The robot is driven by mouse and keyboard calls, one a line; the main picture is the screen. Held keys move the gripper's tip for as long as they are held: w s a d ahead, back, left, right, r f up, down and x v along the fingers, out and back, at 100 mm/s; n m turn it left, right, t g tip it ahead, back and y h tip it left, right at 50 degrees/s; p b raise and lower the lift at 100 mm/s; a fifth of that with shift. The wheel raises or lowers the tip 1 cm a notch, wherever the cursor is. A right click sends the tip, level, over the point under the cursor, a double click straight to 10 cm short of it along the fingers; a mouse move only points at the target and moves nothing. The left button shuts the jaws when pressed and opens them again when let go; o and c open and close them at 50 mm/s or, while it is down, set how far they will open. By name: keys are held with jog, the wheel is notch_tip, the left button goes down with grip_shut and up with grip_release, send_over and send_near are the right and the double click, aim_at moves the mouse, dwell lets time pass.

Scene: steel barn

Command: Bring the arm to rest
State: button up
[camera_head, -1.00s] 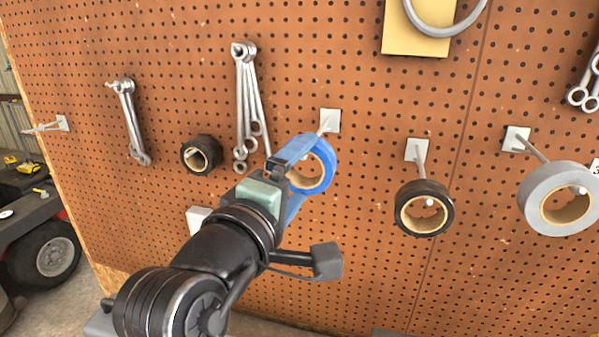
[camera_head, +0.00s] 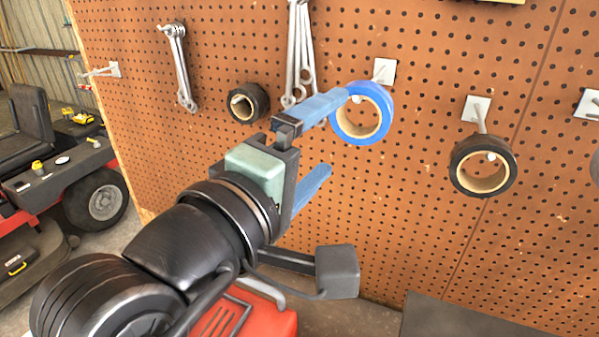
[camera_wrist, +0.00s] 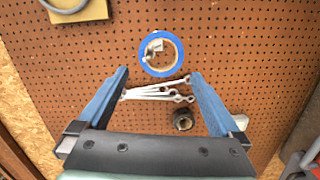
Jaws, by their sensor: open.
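My gripper (camera_head: 322,140) is open, its two blue fingers spread wide with nothing between them. It also shows in the wrist view (camera_wrist: 156,88), where both fingers point toward the pegboard and a gap separates them from it. A blue tape roll (camera_head: 386,119) hangs on a peg of the pegboard, just past the upper fingertip in the head view. In the wrist view the blue tape roll (camera_wrist: 180,55) is beyond the fingertips, clear of both fingers. My arm reaches up from the lower left of the head view.
The brown pegboard (camera_head: 400,215) holds black tape rolls (camera_head: 512,165), (camera_head: 233,104) and hanging wrenches (camera_head: 181,70). A red thing (camera_head: 240,318) is below my arm, and a dark grey surface (camera_head: 455,322) at the bottom right. A riding mower (camera_head: 85,190) stands at the left.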

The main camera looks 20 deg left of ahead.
jog(key=s, duration=0.5)
jog(key=shift+a+b, duration=0.25)
jog(key=shift+b, duration=0.15)
jog(key=s+d+r+m+t+y, duration=0.1)
jog(key=d+r+m+t+y, duration=0.1)
jog(key=d+r+m+t, duration=0.7)
jog(key=d+r+m+b, duration=0.1)
jog(key=d+r+m, duration=0.3)
jog(key=r+m, duration=0.2)
jog(key=shift+d+r+t, duration=0.15)
jog(key=shift+r+t, duration=0.25)
jog(key=shift+r, duration=0.55)
